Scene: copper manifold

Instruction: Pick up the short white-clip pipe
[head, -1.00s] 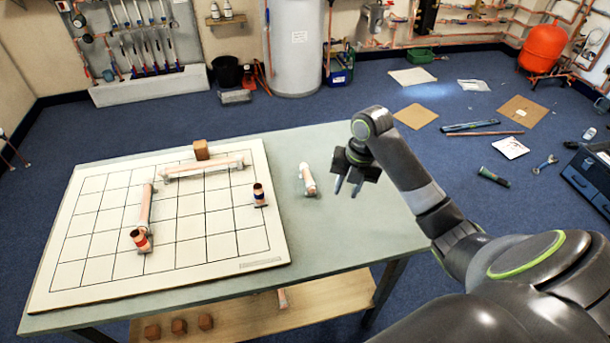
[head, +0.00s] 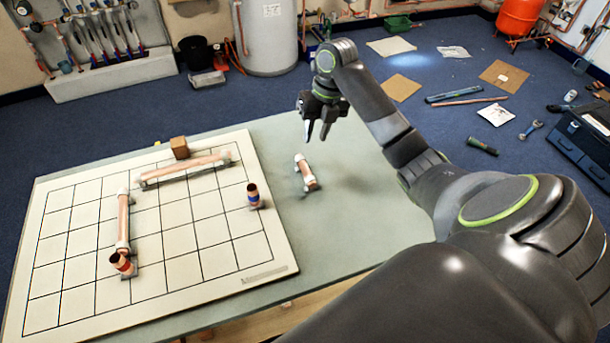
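The short white-clip pipe (head: 306,173) lies on the bare table to the right of the gridded board. It is a short copper-pink tube with white clips at its ends. My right gripper (head: 317,138) points down above and slightly beyond the pipe, apart from it. Its two dark fingers are spread with nothing between them. My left gripper is not in the head view.
The gridded board (head: 85,220) carries a long pipe (head: 187,167) at its back, another pipe (head: 123,222) at left, a red-banded fitting (head: 122,263), a blue-banded fitting (head: 253,195) and a brown block (head: 180,148). The table (head: 355,220) is clear right of the pipe.

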